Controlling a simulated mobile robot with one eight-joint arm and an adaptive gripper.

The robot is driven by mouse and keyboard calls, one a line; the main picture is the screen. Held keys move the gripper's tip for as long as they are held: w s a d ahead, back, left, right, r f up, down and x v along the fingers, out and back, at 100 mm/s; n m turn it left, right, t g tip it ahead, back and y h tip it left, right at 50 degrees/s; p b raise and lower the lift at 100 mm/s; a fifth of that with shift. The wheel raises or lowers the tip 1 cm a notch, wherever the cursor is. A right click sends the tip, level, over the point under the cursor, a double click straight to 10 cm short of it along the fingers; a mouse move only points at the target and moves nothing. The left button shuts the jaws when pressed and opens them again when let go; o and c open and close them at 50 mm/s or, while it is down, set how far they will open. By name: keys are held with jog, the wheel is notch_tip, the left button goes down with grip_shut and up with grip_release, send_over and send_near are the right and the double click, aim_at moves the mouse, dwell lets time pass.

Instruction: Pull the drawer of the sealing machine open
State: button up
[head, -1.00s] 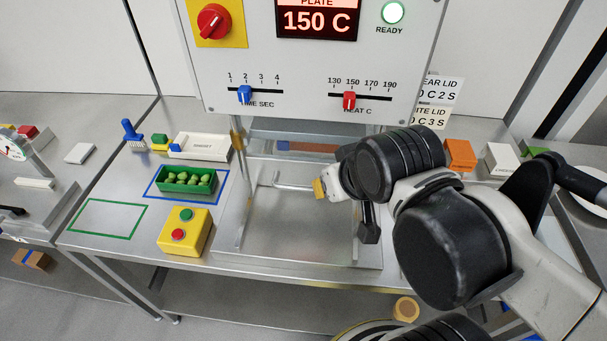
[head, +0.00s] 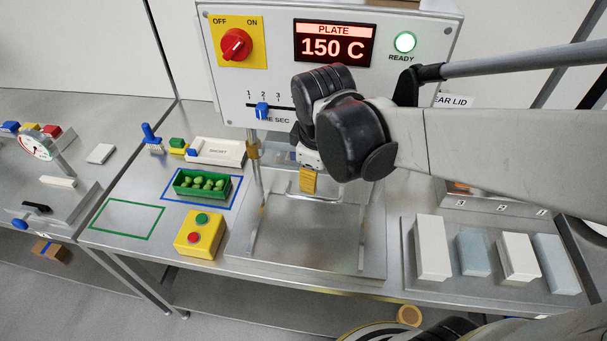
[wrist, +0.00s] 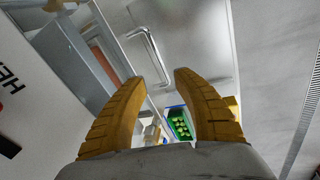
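The sealing machine (head: 215,75) has a white front panel showing PLATE 150 C and a lit green READY lamp. Below it is a flat metal bed (head: 300,245). The drawer's bar handle (head: 335,200) sits low under the panel, partly covered by my gripper (head: 308,182). The handle also shows in the wrist view (wrist: 152,55), beyond the fingertips and near the left one. My gripper (wrist: 158,82) is open there, with two yellow fingers apart and nothing seen between them. Whether a finger touches the handle I cannot tell. My arm hides the panel's lower right.
A green tray of filled pasta (head: 203,184) sits inside a blue outline on the left. A yellow button box (head: 200,233) stands in front of it. White and bluish blocks (head: 432,247) stand on the right. The green outlined area (head: 127,218) is empty.

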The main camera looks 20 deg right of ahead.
aim_at(309, 197)
jog(key=w+f+b, duration=0.1)
jog(key=f, duration=0.3)
jog(key=w+f+n+b, duration=0.1)
jog(key=f, duration=0.3)
jog(key=w+f+n+g+b, duration=0.1)
jog(key=f, duration=0.2)
jog(key=shift+w+d+f+b, duration=0.1)
jog(key=shift+w+f+b, duration=0.15)
jog(key=shift+f+b, duration=0.15)
grip_shut()
